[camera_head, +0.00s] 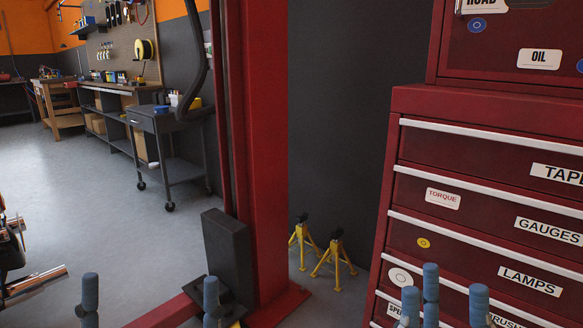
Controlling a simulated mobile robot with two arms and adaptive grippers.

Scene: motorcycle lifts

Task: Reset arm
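My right gripper (440,302) shows at the bottom right as several blue fingertips pointing up, spread apart with nothing held between them. It is in front of the lower drawers of the red tool cabinet (405,178). My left gripper (150,294) shows at the bottom left as two blue fingertips set wide apart, with nothing seen between them. The rest of both grippers and both arms lie below the picture edge.
A red lift post (266,150) stands in the middle, with a red arm low at its foot. Two yellow jack stands (334,262) stand right of it. A dark cart (168,125) and workbenches line the back left. Grey floor (100,205) is open at left.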

